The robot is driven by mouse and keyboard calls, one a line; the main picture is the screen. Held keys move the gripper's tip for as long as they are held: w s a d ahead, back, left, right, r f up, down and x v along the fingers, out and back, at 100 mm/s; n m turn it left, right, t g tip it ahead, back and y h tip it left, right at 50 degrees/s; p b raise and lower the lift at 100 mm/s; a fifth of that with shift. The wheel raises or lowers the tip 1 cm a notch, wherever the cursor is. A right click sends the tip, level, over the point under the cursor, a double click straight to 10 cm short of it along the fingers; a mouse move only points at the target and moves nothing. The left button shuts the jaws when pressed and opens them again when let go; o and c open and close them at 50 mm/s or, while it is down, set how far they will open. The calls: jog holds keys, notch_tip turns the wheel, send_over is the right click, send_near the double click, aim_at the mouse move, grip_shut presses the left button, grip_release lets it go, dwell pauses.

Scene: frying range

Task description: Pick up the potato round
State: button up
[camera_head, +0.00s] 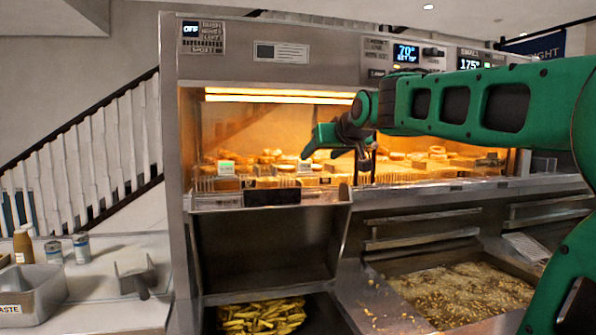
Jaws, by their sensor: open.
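Several small round golden food pieces (268,156) lie in the lit warming cabinet. They are small in the picture, and I cannot tell which of them is the potato round. My gripper (338,160) is open and points down and left in front of the cabinet opening. It hides part of the food behind it. I see nothing between its fingers.
The cabinet's front ledge (250,200) has small label cards and wire dividers. A bin of fries (262,316) sits below, and a fryer vat with bubbling oil (460,292) is at the lower right. A counter (110,312) with a metal container, bottle and shakers is at left.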

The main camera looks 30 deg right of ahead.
send_near(305, 164)
jog(key=a+x, duration=0.1)
jog(key=x, duration=0.2)
jog(key=shift+d+x, duration=0.25)
jog(key=shift+x, duration=1.3)
jog(key=shift+d+x, duration=0.2)
jog(key=shift+x, duration=1.4)
jog(key=shift+s, duration=0.15)
jog(key=c, duration=1.1)
